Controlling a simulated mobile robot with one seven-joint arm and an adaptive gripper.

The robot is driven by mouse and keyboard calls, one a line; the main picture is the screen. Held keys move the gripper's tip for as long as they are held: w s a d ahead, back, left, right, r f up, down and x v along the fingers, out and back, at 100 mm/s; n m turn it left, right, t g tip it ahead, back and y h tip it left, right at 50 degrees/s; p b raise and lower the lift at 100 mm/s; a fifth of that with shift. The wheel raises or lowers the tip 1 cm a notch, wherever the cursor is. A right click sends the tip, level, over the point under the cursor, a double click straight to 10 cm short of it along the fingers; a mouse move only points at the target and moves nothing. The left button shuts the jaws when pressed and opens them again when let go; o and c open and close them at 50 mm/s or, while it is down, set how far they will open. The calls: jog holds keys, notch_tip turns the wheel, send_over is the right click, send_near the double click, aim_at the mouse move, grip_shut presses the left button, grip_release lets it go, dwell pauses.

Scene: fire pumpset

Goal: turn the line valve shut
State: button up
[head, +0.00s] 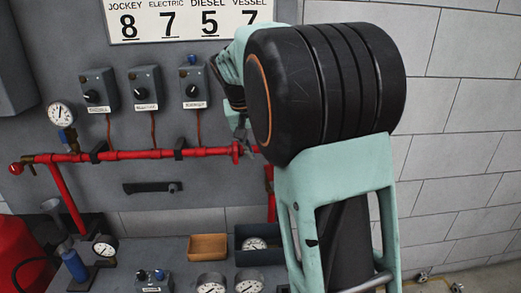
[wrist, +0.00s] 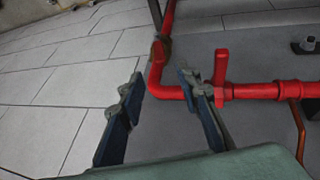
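The line valve is a red lever (wrist: 221,67) on the red pipe, standing crosswise to the pipe in the wrist view. In the head view the valve (head: 236,152) shows near the right end of the horizontal pipe, partly beside my arm. My gripper (wrist: 160,93) is open, with its two dark fingers well apart and nothing between them but the pipe's bend behind. Its right finger overlaps the pipe just left of the lever; I cannot tell whether they touch. In the head view my gripper (head: 244,132) is mostly hidden by my wrist.
Switch boxes (head: 146,88) and a pressure gauge (head: 60,113) are on the grey panel. A black handle (head: 152,187) is below the pipe. The bench below holds a wooden tray (head: 207,247), a dark bin (head: 259,232) and several gauges. A block wall (head: 465,120) is at right.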

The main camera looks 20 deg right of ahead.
jog(key=shift+f, duration=0.1)
jog(key=shift+c, duration=1.1)
jog(key=s+f+g+y, duration=0.1)
jog(key=s+f, duration=0.1)
jog(key=f, duration=0.1)
jog(key=s+d+f+y, duration=0.1)
jog(key=s+f, duration=0.1)
jog(key=f, duration=0.1)
jog(key=s+d+f+m+g+y, duration=0.1)
jog(key=s+f, duration=0.1)
jog(key=f, duration=0.1)
jog(key=shift+d+g, duration=0.25)
jog(key=shift+g, duration=0.05)
grip_shut()
jog(key=s+f+m+y, duration=0.1)
jog(key=s+f+y, duration=0.3)
jog(key=f+y, duration=0.15)
jog(key=w+d+r+m+t+y+b, duration=0.15)
jog(key=d+r+m+t+y, duration=0.4)
jog(key=d+t, duration=0.75)
jog(key=w+a+f+g+h+p, duration=0.1)
jog(key=w+a+f+p, duration=0.1)
jog(key=w+a, duration=0.6)
jog(key=shift+w+h+p, duration=0.3)
jog(key=shift+w+p, duration=0.25)
jog(key=shift+w, duration=0.35)
